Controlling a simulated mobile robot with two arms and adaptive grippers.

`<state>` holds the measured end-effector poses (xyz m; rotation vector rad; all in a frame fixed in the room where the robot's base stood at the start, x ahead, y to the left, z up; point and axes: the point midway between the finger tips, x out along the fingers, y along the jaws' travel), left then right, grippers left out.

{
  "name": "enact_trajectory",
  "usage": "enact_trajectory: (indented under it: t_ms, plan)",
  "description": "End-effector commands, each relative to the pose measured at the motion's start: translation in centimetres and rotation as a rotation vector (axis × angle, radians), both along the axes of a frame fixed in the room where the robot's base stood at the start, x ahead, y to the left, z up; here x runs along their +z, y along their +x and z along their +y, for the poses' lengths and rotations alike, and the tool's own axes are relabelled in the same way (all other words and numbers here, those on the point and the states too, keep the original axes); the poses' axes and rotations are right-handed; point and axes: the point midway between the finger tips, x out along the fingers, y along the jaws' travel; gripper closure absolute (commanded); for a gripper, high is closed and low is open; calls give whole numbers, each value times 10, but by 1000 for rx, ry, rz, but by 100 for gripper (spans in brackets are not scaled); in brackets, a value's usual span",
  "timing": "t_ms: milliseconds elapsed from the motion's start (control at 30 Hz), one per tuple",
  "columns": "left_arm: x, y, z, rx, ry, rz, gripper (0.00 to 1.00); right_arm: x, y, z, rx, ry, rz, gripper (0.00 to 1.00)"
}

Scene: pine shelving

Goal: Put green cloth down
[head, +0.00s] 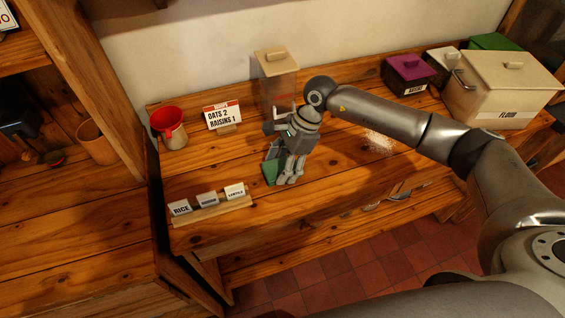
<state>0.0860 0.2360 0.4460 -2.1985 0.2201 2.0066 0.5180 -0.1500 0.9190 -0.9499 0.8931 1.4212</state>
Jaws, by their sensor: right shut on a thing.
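A green cloth (271,171) shows as a small patch at the left side of my right gripper (288,180), low over the wooden table (335,190). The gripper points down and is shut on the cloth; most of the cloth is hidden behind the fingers. I cannot tell whether the cloth touches the tabletop. My left gripper is not in view.
A red cup (169,127) and an oats and raisins sign (223,116) are at left. Label cards (208,199) stand at the front. A flour bin (500,90) is at right. White powder (379,141) lies mid-table.

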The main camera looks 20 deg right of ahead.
Motion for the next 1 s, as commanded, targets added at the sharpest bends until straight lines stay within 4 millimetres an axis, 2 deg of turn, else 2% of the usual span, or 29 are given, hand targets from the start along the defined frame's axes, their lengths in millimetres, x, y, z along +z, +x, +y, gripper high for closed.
enact_trajectory:
  t_ms: [267,300,433,767,1000]
  plan:
    - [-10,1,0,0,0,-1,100,-8,0,0,0,0,0,60]
    - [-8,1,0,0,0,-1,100,-6,0,0,0,0,0,36]
    - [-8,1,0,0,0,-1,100,-6,0,0,0,0,0,20]
    - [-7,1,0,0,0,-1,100,-6,0,0,0,0,1,20]
    - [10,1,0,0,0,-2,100,1,-1,0,1,1,2,20]
